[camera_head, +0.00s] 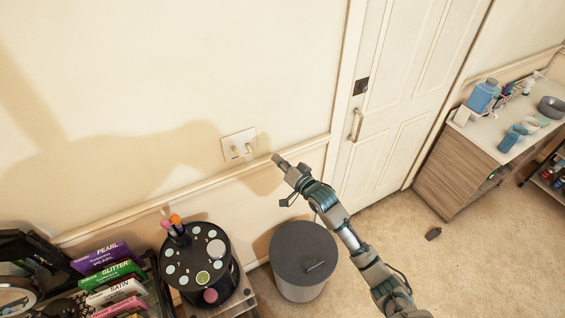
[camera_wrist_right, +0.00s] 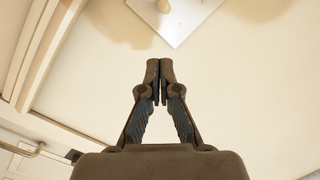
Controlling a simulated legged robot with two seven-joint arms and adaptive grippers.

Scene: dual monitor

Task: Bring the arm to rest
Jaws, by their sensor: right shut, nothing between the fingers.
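My right arm (camera_head: 349,238) reaches up from the lower right in the head view. Its gripper (camera_head: 277,160) is raised close to the wall, just right of and below the switch plate (camera_head: 239,145). In the right wrist view the two fingers of the gripper (camera_wrist_right: 160,66) meet at their tips. The gripper is shut with nothing between the fingers. The switch plate (camera_wrist_right: 172,18) lies beyond the fingertips in that view, apart from them. The plate has two toggles. My left gripper is in neither view.
A grey lidded bin (camera_head: 303,255) stands on the floor under the arm. A round black holder (camera_head: 203,264) and boxed items (camera_head: 107,257) are at lower left. A white door (camera_head: 405,90) is behind. A cabinet (camera_head: 457,175) stands at right. Carpet between is mostly clear.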

